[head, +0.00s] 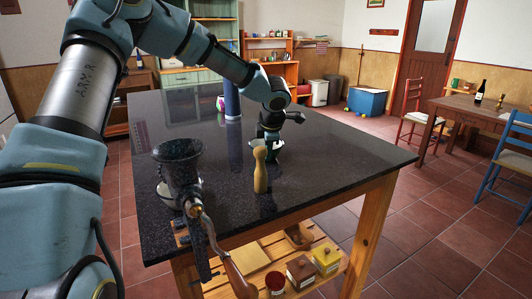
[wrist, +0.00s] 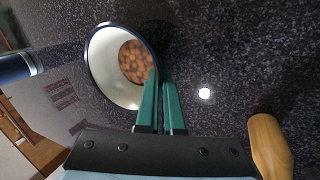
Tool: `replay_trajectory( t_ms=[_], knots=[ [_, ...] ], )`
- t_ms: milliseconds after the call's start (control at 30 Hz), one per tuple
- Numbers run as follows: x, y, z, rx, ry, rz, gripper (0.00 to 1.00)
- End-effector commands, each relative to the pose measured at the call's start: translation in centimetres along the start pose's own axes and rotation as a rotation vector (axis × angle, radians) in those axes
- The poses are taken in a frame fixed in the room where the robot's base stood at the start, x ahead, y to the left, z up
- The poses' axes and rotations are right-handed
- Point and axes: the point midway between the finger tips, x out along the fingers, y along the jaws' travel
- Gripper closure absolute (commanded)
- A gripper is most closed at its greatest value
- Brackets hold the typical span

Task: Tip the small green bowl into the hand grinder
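The hand grinder (head: 180,170) stands at the table's near left corner, dark metal with an open flared hopper on top and a crank hanging over the front edge. The small bowl (wrist: 104,80) has a pale inside, a dark rim and several brown round pieces in it. Its outer colour hardly shows. My gripper (wrist: 160,78) has its two green fingers close together at the bowl's rim, one inside and one outside, shut on the wall. In the head view my gripper (head: 268,140) is to the right of the grinder and mostly hides the bowl. I cannot tell whether the bowl touches the table.
A wooden pepper mill (head: 260,171) stands just in front of my gripper, also in the wrist view (wrist: 269,147). A tall blue cylinder (head: 232,98) stands behind. The dark tabletop (head: 335,150) is clear on the right. Tins and boxes sit on the shelf below.

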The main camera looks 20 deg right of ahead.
Motion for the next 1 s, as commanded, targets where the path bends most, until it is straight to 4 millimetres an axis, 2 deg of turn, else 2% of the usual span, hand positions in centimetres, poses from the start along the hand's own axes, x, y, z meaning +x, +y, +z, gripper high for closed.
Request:
replay_trajectory(
  t_ms=[467,1000],
  knots=[
    [-0.3,0.2,0.0,0.0,0.0,0.001,1.0],
    [-3.4,1.6,0.1,0.001,-0.001,0.001,1.0]
  ],
)
